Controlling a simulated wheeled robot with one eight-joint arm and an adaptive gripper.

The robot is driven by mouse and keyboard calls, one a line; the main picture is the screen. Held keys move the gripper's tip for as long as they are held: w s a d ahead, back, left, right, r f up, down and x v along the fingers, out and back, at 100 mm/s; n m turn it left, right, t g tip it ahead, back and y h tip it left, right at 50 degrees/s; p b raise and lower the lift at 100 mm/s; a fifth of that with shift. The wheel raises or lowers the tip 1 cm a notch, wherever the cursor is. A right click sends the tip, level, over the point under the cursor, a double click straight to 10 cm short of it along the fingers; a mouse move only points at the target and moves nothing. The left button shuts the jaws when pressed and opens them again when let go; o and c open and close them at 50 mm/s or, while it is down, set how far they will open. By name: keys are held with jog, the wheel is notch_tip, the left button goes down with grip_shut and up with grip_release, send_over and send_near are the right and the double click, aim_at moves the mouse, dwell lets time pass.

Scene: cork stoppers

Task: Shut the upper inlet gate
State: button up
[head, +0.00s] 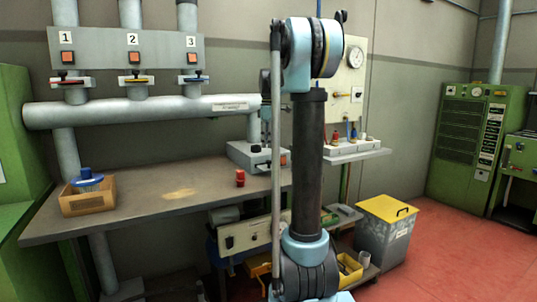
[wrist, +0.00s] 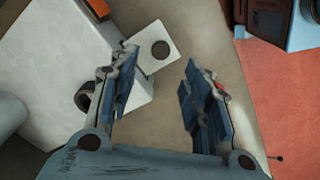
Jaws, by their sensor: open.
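My gripper (wrist: 160,65) is open, its two blue-grey fingers spread apart and nothing held between them. A pale square plate (wrist: 148,50) with a dark round spot lies just beyond the fingertips, close to the left finger. It juts from a pale grey box (wrist: 45,60); I cannot tell whether it touches the finger or is the upper inlet gate. In the head view the grey box (head: 240,156) stands on the bench beside my arm, partly hidden by it. Several dark fittings show on it, too small to read.
Three numbered pipes carry gates with red (head: 70,80), yellow (head: 136,80) and blue (head: 195,78) handles above a horizontal pipe (head: 140,110). The bench (head: 140,210) holds a wooden box (head: 88,200) and a red object (head: 240,178). The bench middle is clear.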

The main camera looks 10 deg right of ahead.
jog(key=shift+r, duration=1.9)
jog(key=shift+c, duration=0.5)
